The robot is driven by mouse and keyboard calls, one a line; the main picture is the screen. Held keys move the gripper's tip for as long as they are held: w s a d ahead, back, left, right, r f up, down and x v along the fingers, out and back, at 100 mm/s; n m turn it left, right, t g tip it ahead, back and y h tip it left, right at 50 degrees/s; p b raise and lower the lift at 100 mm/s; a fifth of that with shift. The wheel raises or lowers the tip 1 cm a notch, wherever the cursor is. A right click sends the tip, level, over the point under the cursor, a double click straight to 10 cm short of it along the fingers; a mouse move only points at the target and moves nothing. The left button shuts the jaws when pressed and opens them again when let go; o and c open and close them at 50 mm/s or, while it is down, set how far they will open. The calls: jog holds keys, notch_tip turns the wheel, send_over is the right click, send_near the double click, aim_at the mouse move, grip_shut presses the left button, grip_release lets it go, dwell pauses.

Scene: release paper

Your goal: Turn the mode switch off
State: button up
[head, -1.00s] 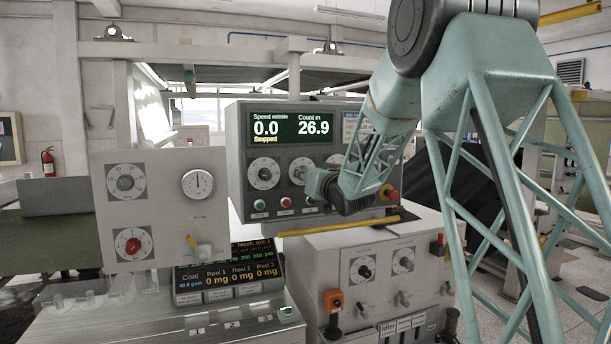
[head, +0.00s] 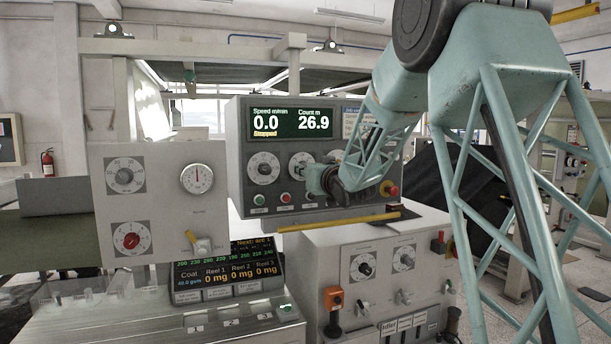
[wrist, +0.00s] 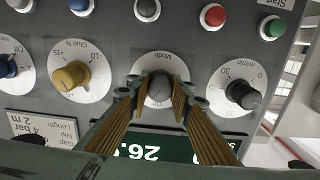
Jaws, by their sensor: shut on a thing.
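The mode switch is a grey knob (wrist: 159,88) on a round white dial marked "Mode" (wrist: 160,62), upside down in the wrist view. My gripper (wrist: 158,92) has its two fingers on either side of this knob and is shut on it. In the head view, my gripper (head: 325,180) is at the front of the grey control panel (head: 240,165), over the dial (head: 299,160) right of the speed dial. It partly hides that dial, and the knob is hidden there.
Beside the mode dial sit a black knob (wrist: 243,94) and a yellow knob (wrist: 71,76). Several push buttons line the panel's edge, including a red one (wrist: 213,16) and a green one (wrist: 272,27). The display (head: 290,122) reads 0.0, Stopped. A red stop button (head: 390,190) is right of my gripper.

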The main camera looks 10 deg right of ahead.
jog(key=shift+f+n+b, duration=0.2)
jog(key=shift+n+b, duration=1.7)
jog(key=shift+b, duration=0.75)
jog(key=n+b, duration=0.2)
jog(key=b, duration=0.1)
jog(key=shift+r+n, duration=0.15)
jog(key=shift+n, duration=0.15)
jog(key=shift+n+b, duration=0.3)
jog(key=shift+b, duration=0.05)
jog(key=o, duration=0.8)
jog(key=shift+o, duration=0.4)
jog(key=shift+s+d, duration=0.1)
jog(key=shift+s, duration=0.05)
jog(key=s+d, duration=0.2)
jog(key=s, duration=0.9)
jog(key=shift+s, duration=0.25)
